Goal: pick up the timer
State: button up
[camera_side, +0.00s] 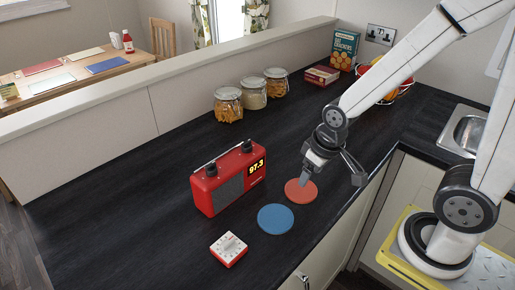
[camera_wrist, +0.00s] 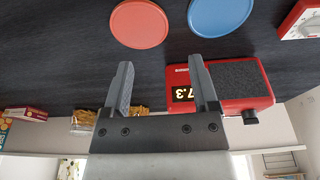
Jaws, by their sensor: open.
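The timer (camera_side: 229,249) is a small red and white square block with a round dial. It lies on the dark worktop near the front edge, in front of the red radio. In the wrist view the timer (camera_wrist: 303,20) shows at the top right corner, partly cut off by the frame. My gripper (camera_side: 331,183) is open and empty above the worktop near the red coaster, well to the right of the timer. In the wrist view its two fingers (camera_wrist: 158,84) are apart with nothing between them.
A red radio (camera_side: 229,178) stands left of my gripper. A red coaster (camera_side: 300,191) and a blue coaster (camera_side: 276,219) lie flat between gripper and timer. Jars (camera_side: 253,93) stand along the back ledge. A sink (camera_side: 463,131) is at right. The worktop's left part is clear.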

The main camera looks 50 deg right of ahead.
jog(key=o, duration=0.3)
jog(key=n+g, duration=0.3)
jog(key=n, duration=1.5)
send_over(228, 241)
jog(key=shift+a+f, duration=0.1)
jog(key=shift+f, duration=1.75)
jog(key=shift+f, duration=0.1)
jog(key=shift+f, duration=2.5)
